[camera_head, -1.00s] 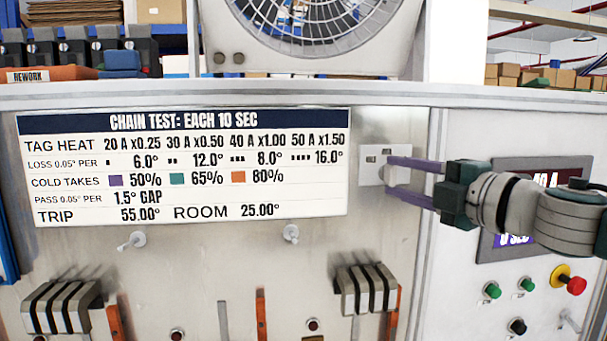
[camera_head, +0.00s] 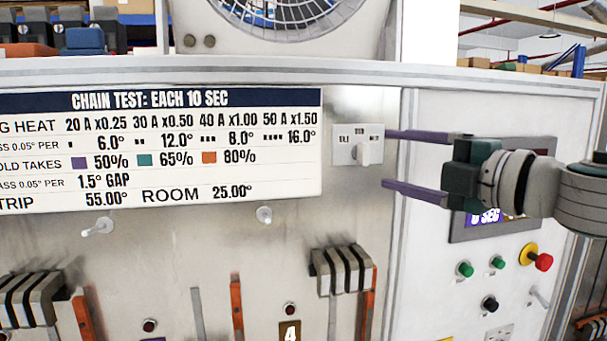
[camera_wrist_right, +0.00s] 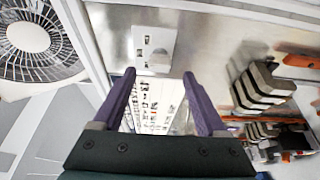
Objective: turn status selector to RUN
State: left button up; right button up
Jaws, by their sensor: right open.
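The status selector (camera_head: 357,144) is a small white plate with a pale knob (camera_head: 363,152) and small dark labels, mounted on the metal panel right of the chart. In the head view the knob's handle points roughly downward; the labels are too small to read surely. The selector also shows in the right wrist view (camera_wrist_right: 154,50), beyond the fingertips. My right gripper (camera_head: 386,159) has two purple fingers, spread apart and empty, just right of the selector and not touching it. It also shows in the right wrist view (camera_wrist_right: 160,78). My left gripper is out of view.
A chart (camera_head: 160,150) headed "CHAIN TEST" is left of the selector. Breaker levers (camera_head: 342,270) and orange bars sit below. Green buttons (camera_head: 465,269), a red button (camera_head: 543,262) and a dark display (camera_head: 480,228) are on the right panel. A fan (camera_head: 285,15) stands above.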

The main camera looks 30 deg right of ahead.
jog(key=shift+s+d+b, duration=0.2)
jog(key=shift+s+b, duration=0.3)
jog(key=shift+s, duration=0.8)
jog(key=shift+s+d+b, duration=0.2)
jog(key=shift+s+b, duration=0.25)
jog(key=shift+s, duration=0.8)
jog(key=s+a+f+m+g+h, duration=0.1)
jog(key=s+f+m+g+h, duration=0.25)
jog(key=s+f+m, duration=0.4)
jog(key=s+a+f+m+g+h, duration=0.2)
jog(key=s+f+m+g+h, duration=0.15)
jog(key=f+m, duration=0.6)
jog(key=s+a+f+g+y, duration=0.2)
jog(key=s+a+f+g, duration=0.1)
jog(key=s+a, duration=0.3)
jog(key=s+a+f+g+y, duration=0.2)
jog(key=s+a+f+g, duration=0.1)
jog(key=a, duration=0.4)
jog(key=s+g, duration=0.1)
jog(key=s, duration=0.1)
jog(key=shift+s+f+m+p, duration=0.15)
jog(key=shift+s+m+p, duration=0.15)
jog(key=shift+s+m, duration=0.1)
